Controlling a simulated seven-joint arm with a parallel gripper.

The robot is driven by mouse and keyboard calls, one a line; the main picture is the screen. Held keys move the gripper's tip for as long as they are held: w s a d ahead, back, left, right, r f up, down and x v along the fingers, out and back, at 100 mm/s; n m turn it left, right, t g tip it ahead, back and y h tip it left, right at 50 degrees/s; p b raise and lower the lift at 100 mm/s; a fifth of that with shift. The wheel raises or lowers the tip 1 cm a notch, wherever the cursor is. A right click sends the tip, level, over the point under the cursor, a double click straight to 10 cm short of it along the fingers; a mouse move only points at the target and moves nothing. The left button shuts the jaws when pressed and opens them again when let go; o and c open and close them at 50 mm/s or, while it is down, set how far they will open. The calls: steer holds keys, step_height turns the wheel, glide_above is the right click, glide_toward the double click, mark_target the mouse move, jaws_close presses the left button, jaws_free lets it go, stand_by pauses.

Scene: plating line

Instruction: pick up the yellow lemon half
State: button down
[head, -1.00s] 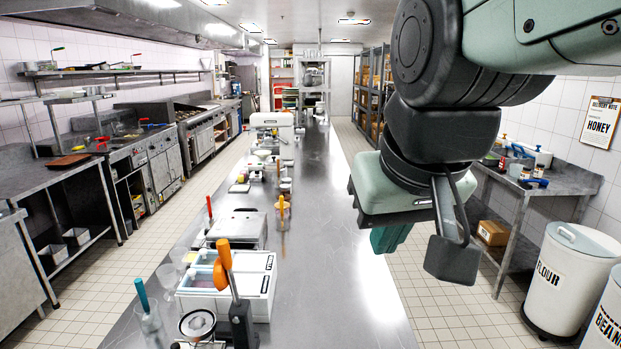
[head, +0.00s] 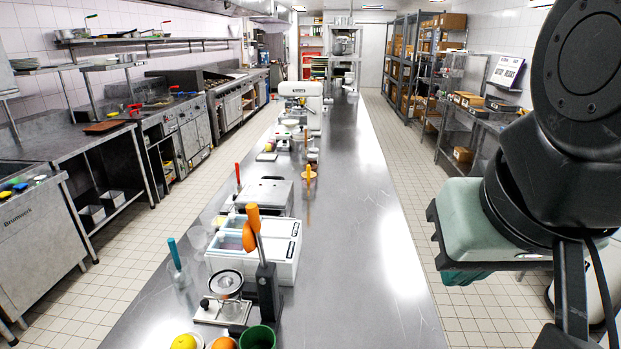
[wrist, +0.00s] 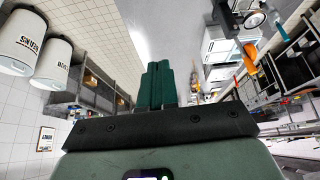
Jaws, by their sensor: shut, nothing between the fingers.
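A yellow fruit (head: 183,342) shows at the bottom edge of the head view, on the near end of the steel counter (head: 365,300). The picture's edge cuts it off, so I cannot tell whether it is a half or whole lemon. My gripper (head: 466,278) is off the right side of the counter, well away from the fruit, and partly hidden behind its own housing. In the wrist view my gripper's green fingers (wrist: 158,70) are together with nothing between them. No lemon half can be made out in the wrist view.
An orange fruit (head: 223,343) and a green cup (head: 258,338) stand beside the yellow fruit. Behind them are a press with an orange-handled lever (head: 268,290) and a white topping bin (head: 285,262). The counter's right half is clear.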

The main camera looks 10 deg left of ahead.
steer(key=c, duration=1.8)
jaws_free()
steer(key=o, duration=1.6)
steer(key=shift+o, duration=0.2)
